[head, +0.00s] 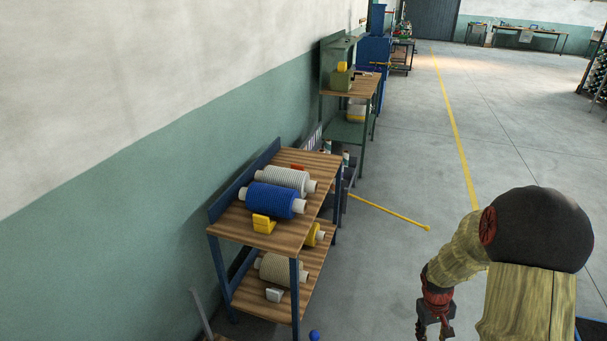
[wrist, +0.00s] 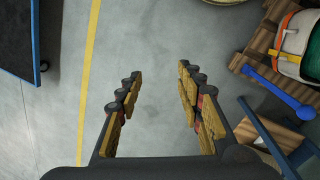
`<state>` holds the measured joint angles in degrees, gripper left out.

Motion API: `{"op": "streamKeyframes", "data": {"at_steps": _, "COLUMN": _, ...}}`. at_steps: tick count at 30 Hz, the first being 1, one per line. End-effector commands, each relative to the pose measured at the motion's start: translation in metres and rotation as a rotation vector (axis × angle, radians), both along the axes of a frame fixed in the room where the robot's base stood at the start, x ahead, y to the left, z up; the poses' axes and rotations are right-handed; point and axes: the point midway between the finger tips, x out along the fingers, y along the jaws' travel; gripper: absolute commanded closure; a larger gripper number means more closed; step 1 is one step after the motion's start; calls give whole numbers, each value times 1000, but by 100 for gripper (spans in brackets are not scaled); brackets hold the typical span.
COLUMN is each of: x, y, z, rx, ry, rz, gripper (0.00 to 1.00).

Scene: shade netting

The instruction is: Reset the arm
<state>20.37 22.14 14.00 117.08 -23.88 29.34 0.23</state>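My gripper (wrist: 160,76) is open in the wrist view, its two fingers spread apart with only bare concrete floor between them. In the head view my gripper (head: 434,322) hangs low at the bottom right, below my bent arm, with its fingers pointing down. It is clear of the shelf to its left, and nothing is seen in it.
A wooden-topped shelf (head: 225,222) holds a blue roll (head: 275,200), a white roll (head: 287,180) and a yellow block (head: 263,223). A yellow pole (head: 390,212) sticks out over the floor. In the wrist view, a pallet (wrist: 262,42) lies right and a blue-edged cart (wrist: 25,40) left.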

Motion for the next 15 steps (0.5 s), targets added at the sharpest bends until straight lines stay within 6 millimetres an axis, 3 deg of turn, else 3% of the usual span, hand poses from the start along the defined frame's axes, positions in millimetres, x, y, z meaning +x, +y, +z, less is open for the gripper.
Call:
{"op": "streamKeyframes", "data": {"at_steps": 1, "x": -6, "y": 9, "z": 24, "rx": 1, "ry": -2, "rz": -18, "gripper": 63}}
{"op": "streamKeyframes", "data": {"at_steps": 6, "x": -33, "y": 40, "z": 83, "rx": 18, "ry": 1, "rz": -76, "gripper": 63}}
{"op": "streamKeyframes", "data": {"at_steps": 15, "x": -81, "y": 98, "z": 172, "rx": 72, "ry": -38, "rz": -139, "gripper": 63}}
